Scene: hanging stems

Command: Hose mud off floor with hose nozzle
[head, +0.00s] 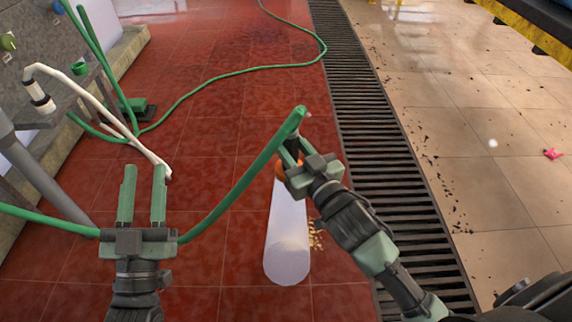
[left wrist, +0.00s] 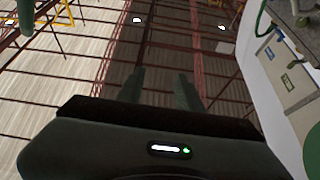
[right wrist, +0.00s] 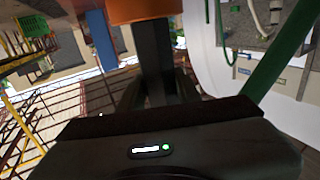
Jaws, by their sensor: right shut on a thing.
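My right gripper (head: 290,150) is shut on the hose nozzle, whose black body (right wrist: 155,60) and orange end (right wrist: 145,10) show in the right wrist view. In the head view the nozzle's orange end (head: 281,168) faces the red floor. A pale, smooth column (head: 287,235), like a water jet, runs from it toward the floor. The green hose (head: 235,195) loops up to the nozzle. Tan bits (head: 316,238) lie beside the column. Dark mud-like flecks (head: 455,205) lie on the beige tiles. My left gripper (head: 143,180) is open and empty, over the red floor.
A slatted drain grate (head: 375,150) divides the red floor (head: 235,100) from the beige tiles (head: 500,110). More green hose (head: 230,73) snakes across the red floor. A wall unit with pipes (head: 40,95) stands at left. A small pink object (head: 552,153) lies at far right.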

